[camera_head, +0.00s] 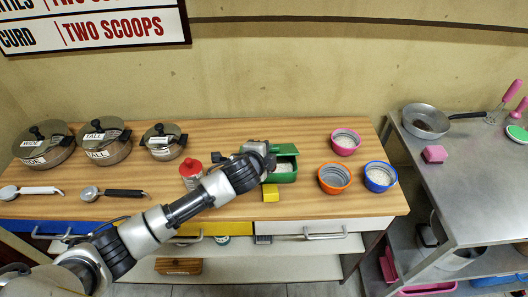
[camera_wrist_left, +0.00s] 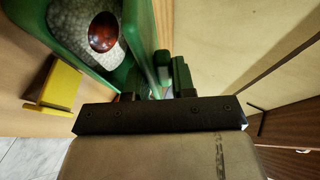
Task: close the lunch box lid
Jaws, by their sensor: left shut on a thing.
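The green lunch box (camera_head: 283,174) stands open on the wooden counter, with white contents inside. Its green lid (camera_head: 285,149) stands raised along the back side. The left wrist view shows the box (camera_wrist_left: 95,68) with white grainy contents and a glossy dark red round item (camera_wrist_left: 104,32) on them. My left gripper (camera_wrist_left: 158,94) is shut on the green lid (camera_wrist_left: 163,45) at its edge. In the head view the gripper (camera_head: 268,155) is at the box's left end, and my arm hides part of that end. My right gripper is not in view.
A red-capped jar (camera_head: 190,170) stands left, partly behind my arm. Pink (camera_head: 346,141), orange (camera_head: 334,178) and blue (camera_head: 379,175) bowls stand right. Lidded pots (camera_head: 107,143) stand far left.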

